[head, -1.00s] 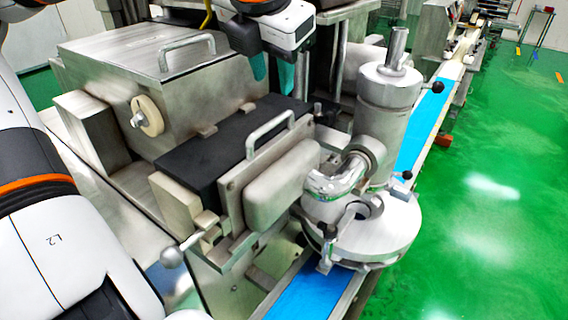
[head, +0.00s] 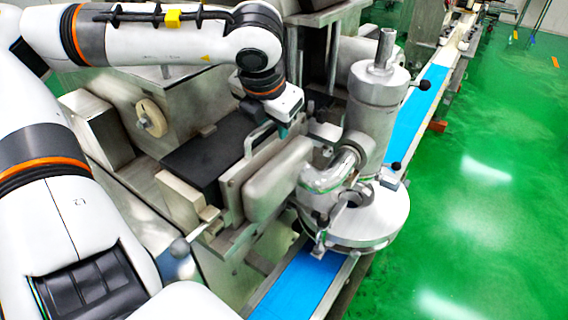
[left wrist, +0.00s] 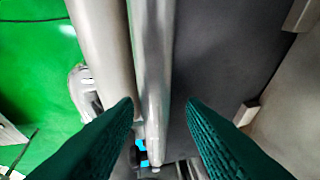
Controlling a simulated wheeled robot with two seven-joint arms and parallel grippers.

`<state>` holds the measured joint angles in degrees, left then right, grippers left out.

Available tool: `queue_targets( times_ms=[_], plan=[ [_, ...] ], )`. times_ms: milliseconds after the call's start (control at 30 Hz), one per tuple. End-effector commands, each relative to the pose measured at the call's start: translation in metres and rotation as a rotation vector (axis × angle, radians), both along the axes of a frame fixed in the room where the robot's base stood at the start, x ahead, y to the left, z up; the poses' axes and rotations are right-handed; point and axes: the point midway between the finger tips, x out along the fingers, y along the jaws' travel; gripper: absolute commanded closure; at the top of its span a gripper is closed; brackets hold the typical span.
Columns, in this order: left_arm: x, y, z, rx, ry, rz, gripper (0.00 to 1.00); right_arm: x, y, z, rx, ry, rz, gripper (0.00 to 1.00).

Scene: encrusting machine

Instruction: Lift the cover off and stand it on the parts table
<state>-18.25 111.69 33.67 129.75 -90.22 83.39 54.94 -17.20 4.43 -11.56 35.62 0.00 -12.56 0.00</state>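What looks like the cover is an upright steel plate (head: 232,190) with a bar handle (head: 257,141) and a thick rounded block on its front. It stands at the front of the machine, against the black top (head: 203,157). My left gripper (head: 284,129) is pointing down by the handle's far end; the arm partly hides its fingers. In the left wrist view its green fingers (left wrist: 160,104) are apart, with a steel bar (left wrist: 152,70), apparently the handle, between or below them. I cannot tell whether they touch it. My right gripper is out of view.
A steel cylinder unit (head: 376,112) with a bent pipe and round base stands close to the cover's right. A blue conveyor (head: 303,285) runs beneath it. A ball-ended lever (head: 180,247) sticks out at the front left. Green floor lies open at right. I cannot make out the parts table.

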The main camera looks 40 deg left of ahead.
Motion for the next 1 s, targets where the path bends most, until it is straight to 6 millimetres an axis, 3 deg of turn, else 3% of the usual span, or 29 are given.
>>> queue_targets(
  times_ms=[133, 367, 1000],
  plan=[
    [0.0000, -0.0002, -0.0002, 0.000, -0.001, 0.000, 0.65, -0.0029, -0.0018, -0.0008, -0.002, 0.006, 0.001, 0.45],
    [0.0000, -0.0001, 0.0002, 0.000, -0.001, 0.000, 1.00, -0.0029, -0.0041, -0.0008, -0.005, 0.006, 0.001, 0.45],
    [0.0002, 0.0002, 0.0007, 0.001, -0.001, 0.001, 1.00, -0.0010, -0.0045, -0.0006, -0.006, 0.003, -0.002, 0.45]
  ],
)
